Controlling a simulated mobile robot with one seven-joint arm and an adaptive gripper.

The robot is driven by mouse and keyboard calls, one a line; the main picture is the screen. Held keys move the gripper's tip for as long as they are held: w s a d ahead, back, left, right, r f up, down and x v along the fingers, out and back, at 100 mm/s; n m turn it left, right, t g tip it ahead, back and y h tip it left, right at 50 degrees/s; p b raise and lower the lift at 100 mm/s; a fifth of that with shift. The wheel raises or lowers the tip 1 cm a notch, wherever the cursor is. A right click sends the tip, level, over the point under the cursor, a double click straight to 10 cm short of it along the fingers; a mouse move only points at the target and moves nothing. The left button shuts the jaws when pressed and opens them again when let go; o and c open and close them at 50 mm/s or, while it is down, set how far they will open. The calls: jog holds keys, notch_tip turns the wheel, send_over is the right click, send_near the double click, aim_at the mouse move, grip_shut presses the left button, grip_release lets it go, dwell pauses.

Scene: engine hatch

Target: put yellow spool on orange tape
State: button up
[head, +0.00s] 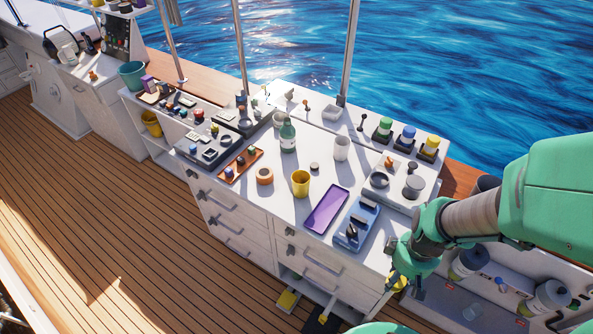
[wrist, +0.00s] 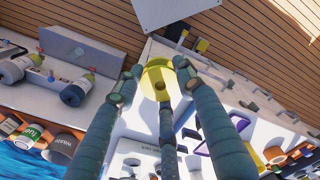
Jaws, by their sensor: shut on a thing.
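The yellow spool (wrist: 158,82) is held between the fingers of my gripper (wrist: 158,78) in the wrist view, with its round hole facing the camera. In the head view my gripper (head: 403,276) is at the right front corner of the white counter, and only a bit of the spool (head: 401,283) shows. The orange tape (head: 264,176) is a ring lying flat on the counter, left of the yellow cup. It also shows at the lower right of the wrist view (wrist: 275,154). My gripper is well to the right of the tape.
Between my gripper and the tape are a blue tray (head: 356,225), a purple tray (head: 327,208) and a yellow cup (head: 300,183). A green bottle (head: 288,137) and a white cup (head: 342,148) stand behind. The counter front around the tape is clear.

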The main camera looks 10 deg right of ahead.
notch_tip(320, 180, up, 4)
jog(key=shift+r, duration=0.15)
jog(key=shift+w+r, duration=0.2)
jog(key=w+a+r+n+p, duration=0.15)
jog(key=w+a, duration=0.25)
jog(key=w, duration=0.8)
jog(key=w+a+r+n, duration=0.1)
jog(key=w+a+n, duration=0.3)
jog(key=w, duration=0.9)
jog(key=w+a+f+n+p, duration=0.1)
jog(key=w+a, duration=0.6)
jog(key=a, duration=0.2)
jog(key=w+a+f+n, duration=0.1)
jog(key=w+a+f, duration=0.1)
jog(key=w+a, duration=0.55)
jog(key=f, duration=0.1)
jog(key=s+a+f, duration=0.1)
jog(key=f, duration=0.1)
jog(key=a+f, duration=0.1)
jog(key=shift+s+f, duration=0.15)
jog(key=shift+f, duration=0.25)
